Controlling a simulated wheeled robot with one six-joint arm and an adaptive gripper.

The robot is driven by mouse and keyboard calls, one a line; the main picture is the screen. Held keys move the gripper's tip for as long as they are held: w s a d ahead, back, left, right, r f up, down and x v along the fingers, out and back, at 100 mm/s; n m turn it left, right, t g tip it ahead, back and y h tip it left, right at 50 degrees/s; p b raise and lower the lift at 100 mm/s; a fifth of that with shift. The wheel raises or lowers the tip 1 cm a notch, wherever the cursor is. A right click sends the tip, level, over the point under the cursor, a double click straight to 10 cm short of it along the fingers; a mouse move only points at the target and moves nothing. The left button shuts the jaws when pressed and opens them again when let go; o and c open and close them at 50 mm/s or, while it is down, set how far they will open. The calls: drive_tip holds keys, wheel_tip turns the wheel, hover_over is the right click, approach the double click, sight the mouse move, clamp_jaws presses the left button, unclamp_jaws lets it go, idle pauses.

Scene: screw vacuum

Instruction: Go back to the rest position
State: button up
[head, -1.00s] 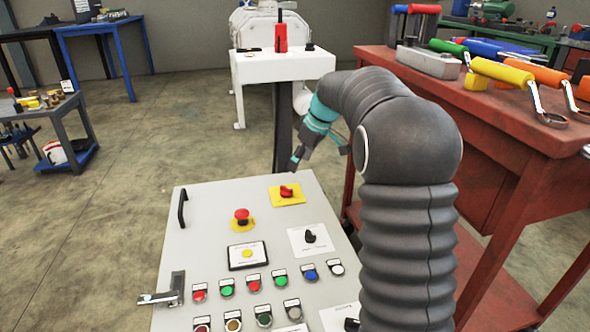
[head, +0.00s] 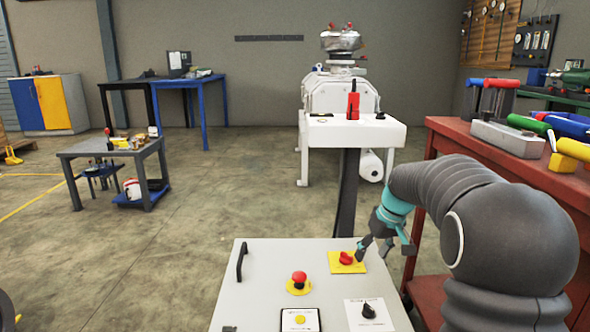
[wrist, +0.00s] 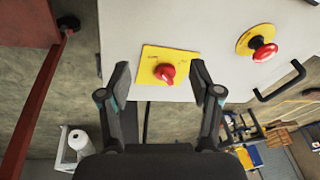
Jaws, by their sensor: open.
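My gripper (head: 375,248) is open and empty near the far right edge of the grey control panel (head: 262,280). In the wrist view my gripper (wrist: 160,80) has its two fingers apart, with the red rotary switch (wrist: 165,73) showing between them. That red switch also shows in the head view (head: 346,258) on its yellow plate (head: 338,267), just left of my fingers. I cannot tell whether a finger touches the switch. A red mushroom button (head: 299,277) stands on the panel to the left, and it shows in the wrist view (wrist: 264,51) too.
A red workbench (head: 480,160) with tools stands close on the right of my arm. A white stand (head: 350,133) with a red-handled device is beyond the panel. A black handle (head: 242,261) rises at the panel's left. Open floor (head: 230,190) lies to the left.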

drive_tip(key=s+a+r+m+t+p, duration=0.1)
drive_tip(key=s+r, duration=0.3)
drive_tip(key=s, duration=0.7)
drive_tip(key=s+a+r+m+t+h+p, duration=0.1)
drive_tip(key=s+r+p, duration=0.3)
drive_tip(key=s, duration=0.8)
drive_tip(key=s+a+r+m+t+h+p, duration=0.1)
drive_tip(key=s+a+r+p, duration=0.2)
drive_tip(key=s, duration=0.8)
drive_tip(key=shift+s+r+m, duration=0.15)
drive_tip(key=shift+r+m, duration=0.15)
drive_tip(key=shift+r, duration=0.6)
